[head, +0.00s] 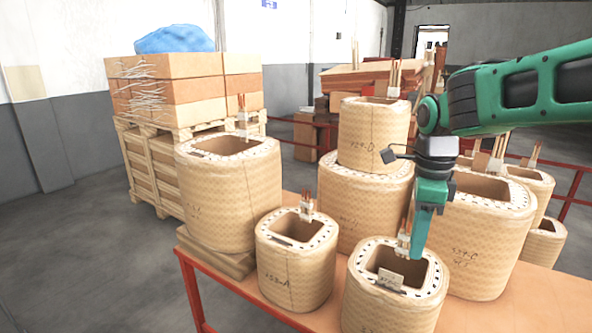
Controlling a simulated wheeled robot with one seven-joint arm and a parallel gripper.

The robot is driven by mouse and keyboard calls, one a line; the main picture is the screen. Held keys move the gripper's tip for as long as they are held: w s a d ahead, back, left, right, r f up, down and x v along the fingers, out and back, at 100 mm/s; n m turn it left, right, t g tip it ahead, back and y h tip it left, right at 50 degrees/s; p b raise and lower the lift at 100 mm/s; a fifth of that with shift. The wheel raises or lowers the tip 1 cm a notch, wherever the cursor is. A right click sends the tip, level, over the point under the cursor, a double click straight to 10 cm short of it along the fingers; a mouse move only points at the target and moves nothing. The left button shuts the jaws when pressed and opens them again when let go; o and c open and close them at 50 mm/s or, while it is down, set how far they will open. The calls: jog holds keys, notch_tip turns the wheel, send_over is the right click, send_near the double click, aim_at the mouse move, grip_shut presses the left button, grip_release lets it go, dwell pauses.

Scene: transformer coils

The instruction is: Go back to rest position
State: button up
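My gripper (421,245) hangs from the green arm at the right of the head view, pointing down. Its tip is over the right rim of the front coil (392,305), close to the coil's upright leads (403,240). The two fingers overlap from this side, so I cannot see a gap between them or tell whether anything is held. A small tan tag or plate (389,278) shows inside the opening of the front coil. Whether the gripper touches the coil is unclear.
Several wrapped coils crowd the orange table (540,300): a smaller one (297,262) left of the front coil, a large one (230,200) further left, a large one (486,240) at right and a stacked one (373,135) behind. A pallet of boxes (185,90) stands back left.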

jog(key=s+d+f+n, duration=0.3)
jog(key=s+d+n, duration=0.3)
jog(key=s+n, duration=0.2)
jog(key=s+d+f+n, duration=0.4)
jog(key=s+d+n, duration=0.3)
jog(key=s, duration=0.6)
jog(key=shift+s+d+f+n, duration=0.25)
jog(key=shift+d+f+n, duration=0.05)
jog(key=shift+n, duration=0.5)
jog(key=shift+w+f, duration=0.25)
jog(key=shift+w, duration=0.35)
